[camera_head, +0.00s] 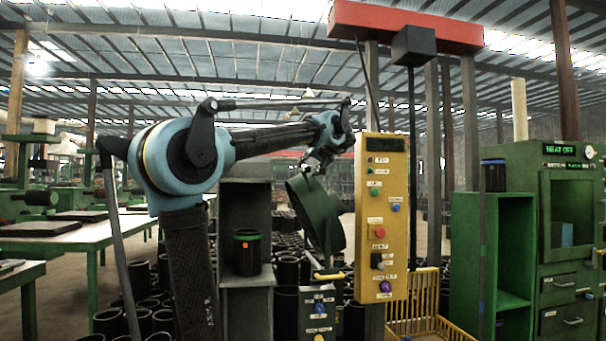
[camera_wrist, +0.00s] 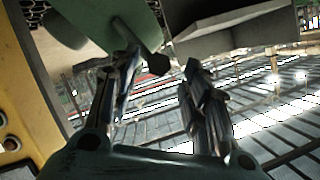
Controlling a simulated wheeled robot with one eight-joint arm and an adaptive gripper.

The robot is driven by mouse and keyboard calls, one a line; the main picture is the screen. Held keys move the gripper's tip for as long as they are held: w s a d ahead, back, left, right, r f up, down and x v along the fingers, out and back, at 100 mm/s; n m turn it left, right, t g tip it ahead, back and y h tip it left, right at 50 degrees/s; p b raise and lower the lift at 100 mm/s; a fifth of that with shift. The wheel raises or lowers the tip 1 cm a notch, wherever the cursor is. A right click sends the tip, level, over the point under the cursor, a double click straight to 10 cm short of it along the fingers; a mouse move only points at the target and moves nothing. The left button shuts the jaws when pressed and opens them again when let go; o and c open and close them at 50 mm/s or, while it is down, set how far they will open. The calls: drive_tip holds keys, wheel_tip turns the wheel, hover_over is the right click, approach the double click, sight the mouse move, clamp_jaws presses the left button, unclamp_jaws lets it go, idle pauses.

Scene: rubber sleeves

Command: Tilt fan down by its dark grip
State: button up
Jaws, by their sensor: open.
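The fan is a green round housing (camera_head: 318,215), tilted, left of the yellow control panel. In the wrist view its green body (camera_wrist: 105,18) fills the top left. The dark grip (camera_wrist: 158,64) is a small dark knob at the lower edge of that body. My gripper (camera_head: 312,168) is at the upper part of the fan. In the wrist view my gripper (camera_wrist: 161,68) is open, and the grip shows between its two fingertips, nearer the left one. I cannot tell whether either finger touches it. The grip is not clear in the head view.
The yellow control panel (camera_head: 382,220) with coloured buttons stands just right of the fan; its edge (camera_wrist: 28,75) is at the left of the wrist view. A small dark button box (camera_head: 318,312) is below. A green cabinet (camera_head: 570,240) stands at right. Black sleeves crowd the floor.

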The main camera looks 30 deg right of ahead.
drive_tip(key=v, duration=0.5)
drive_tip(key=shift+s+a+r, duration=0.1)
drive_tip(key=shift+s, duration=0.15)
idle(0.3)
